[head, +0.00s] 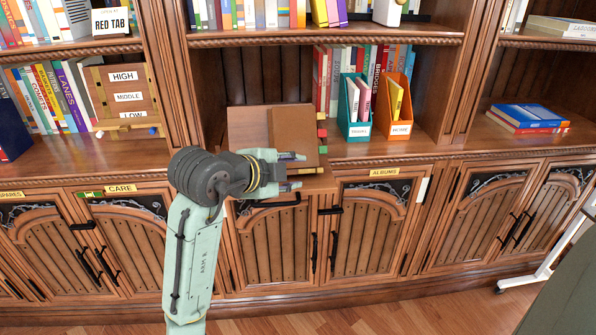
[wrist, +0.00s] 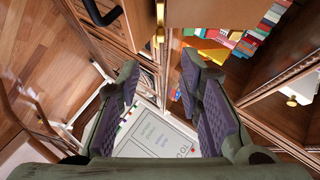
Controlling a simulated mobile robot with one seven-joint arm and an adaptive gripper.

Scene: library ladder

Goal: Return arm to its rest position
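My arm (head: 193,262) rises from the bottom of the head view and bends at a dark joint. My gripper (head: 297,170) points to the right in front of the middle bookcase, just before a brown box or book (head: 295,135) on the counter. In the wrist view my gripper (wrist: 165,95) has its two purple-padded fingers spread apart. Nothing is between the pads; a whiteboard (wrist: 160,135) with writing shows in the distance beyond them.
A teal file holder (head: 354,115) and an orange one (head: 398,108) stand right of the gripper. Books (head: 527,118) lie on the right counter. Cabinet doors (head: 270,245) are below. Floor (head: 400,318) shows in front.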

